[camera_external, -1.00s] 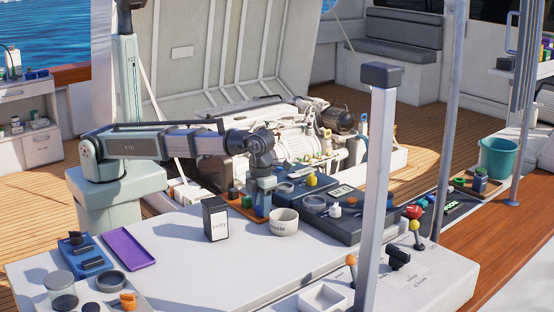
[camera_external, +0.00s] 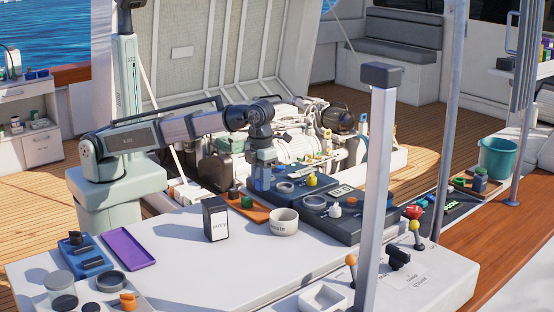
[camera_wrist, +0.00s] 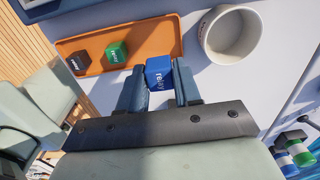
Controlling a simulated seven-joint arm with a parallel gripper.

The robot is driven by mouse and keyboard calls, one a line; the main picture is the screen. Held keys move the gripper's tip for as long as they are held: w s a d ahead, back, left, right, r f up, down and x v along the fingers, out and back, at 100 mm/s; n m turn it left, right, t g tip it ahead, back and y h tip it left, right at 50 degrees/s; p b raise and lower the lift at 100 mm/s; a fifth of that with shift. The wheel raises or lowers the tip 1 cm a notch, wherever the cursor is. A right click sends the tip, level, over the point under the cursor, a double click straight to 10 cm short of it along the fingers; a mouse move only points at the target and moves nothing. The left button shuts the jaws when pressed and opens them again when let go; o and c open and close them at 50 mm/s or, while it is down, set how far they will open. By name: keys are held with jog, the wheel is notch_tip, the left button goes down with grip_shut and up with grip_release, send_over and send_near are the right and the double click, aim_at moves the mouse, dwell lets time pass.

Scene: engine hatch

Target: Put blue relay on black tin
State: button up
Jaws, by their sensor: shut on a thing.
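The blue relay (camera_wrist: 158,72) shows between my fingers in the wrist view, with white lettering on it. My gripper (camera_wrist: 160,84) is shut on it. In the external view my gripper (camera_external: 262,184) is raised above the back right end of the orange tray, and the relay cannot be clearly told from the fingers. The black tin (camera_external: 215,222), box-shaped with a white "putty" label, stands upright on the white counter, left of and nearer the camera than my gripper. I see nothing on its top. The tin is not in the wrist view.
The orange tray (camera_external: 258,214) holds a green relay (camera_wrist: 117,52) and a dark relay (camera_wrist: 77,64). A white bowl (camera_external: 284,222) stands right of the tin. A purple tray (camera_external: 128,249) lies left. Dark cases with small parts lie right. The counter in front is clear.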

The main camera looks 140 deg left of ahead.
jog(key=shift+w+d+r, duration=0.1)
jog(key=shift+r, duration=0.3)
jog(key=m, duration=0.2)
send_near(214, 201)
jog(key=w+a+f, duration=0.2)
jog(key=a, duration=0.4)
jog(key=shift+f, duration=0.3)
jog(key=d+r, duration=0.1)
jog(key=d, duration=0.1)
jog(key=d+r, duration=0.3)
jog(key=d, duration=0.1)
jog(key=shift+s+r, duration=0.25)
jog(key=shift+s, duration=0.15)
grip_shut()
jog(key=shift+s+f+n, duration=0.2)
jog(key=shift+f+n, duration=0.15)
jog(key=shift+f, duration=1)
jog(key=shift+s+f+n, duration=0.2)
jog(key=shift+f+n, duration=0.1)
jog(key=shift+f, duration=1.1)
jog(key=shift+s+f+n, duration=0.2)
jog(key=shift+f+n, duration=0.15)
jog(key=shift+f, duration=1)
jog(key=o, duration=1)
grip_release()
jog(key=shift+o, duration=0.2)
jog(key=shift+r, duration=0.15)
